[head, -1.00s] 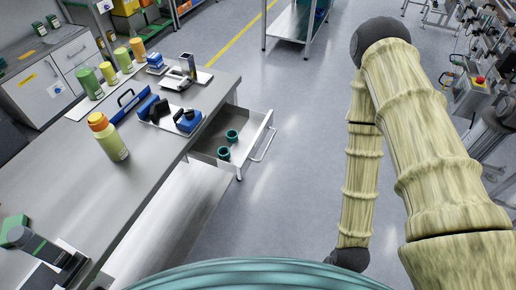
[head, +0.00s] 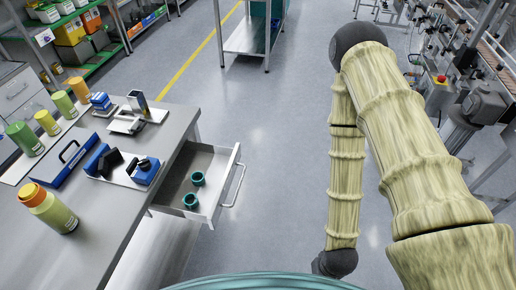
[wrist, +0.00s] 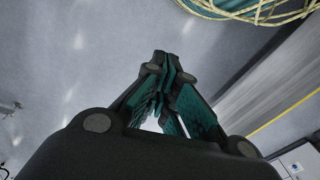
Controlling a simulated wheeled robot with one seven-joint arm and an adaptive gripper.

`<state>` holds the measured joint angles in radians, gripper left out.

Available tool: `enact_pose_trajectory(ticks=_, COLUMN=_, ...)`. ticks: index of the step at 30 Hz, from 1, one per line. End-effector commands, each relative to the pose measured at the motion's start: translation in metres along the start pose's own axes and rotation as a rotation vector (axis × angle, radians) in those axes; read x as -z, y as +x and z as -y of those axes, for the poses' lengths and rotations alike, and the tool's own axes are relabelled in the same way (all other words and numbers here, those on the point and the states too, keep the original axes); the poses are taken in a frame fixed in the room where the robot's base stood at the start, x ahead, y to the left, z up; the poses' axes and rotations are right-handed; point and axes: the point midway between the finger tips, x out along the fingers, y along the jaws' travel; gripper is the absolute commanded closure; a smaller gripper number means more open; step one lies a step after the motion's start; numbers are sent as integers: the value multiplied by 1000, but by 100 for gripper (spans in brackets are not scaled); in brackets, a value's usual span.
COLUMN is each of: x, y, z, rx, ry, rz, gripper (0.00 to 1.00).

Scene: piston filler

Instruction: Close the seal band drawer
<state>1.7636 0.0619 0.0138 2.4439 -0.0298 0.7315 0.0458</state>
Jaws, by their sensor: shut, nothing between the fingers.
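The seal band drawer (head: 215,211) stands pulled out from the right end of the grey workbench, with a bar handle (head: 234,186) on its front. Two teal ring-shaped bands (head: 198,179) lie inside it. My gripper (wrist: 163,60) shows in the wrist view, its dark and teal fingers together and empty, with bare floor beyond. In the head view my arm hangs at the right, apart from the drawer, and the gripper itself is not visible there.
The workbench top (head: 90,233) holds a bottle with an orange cap (head: 48,208), several other bottles, a blue tool holder (head: 68,163) and small blue devices. A metal cart (head: 250,38) stands at the back. The floor (head: 280,150) between drawer and arm is clear.

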Motion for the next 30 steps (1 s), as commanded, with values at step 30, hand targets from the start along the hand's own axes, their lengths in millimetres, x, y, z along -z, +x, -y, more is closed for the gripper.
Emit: enact_pose_trajectory(ticks=30, x=332, y=-36, z=134, rx=1217, ry=764, rz=-745, gripper=100)
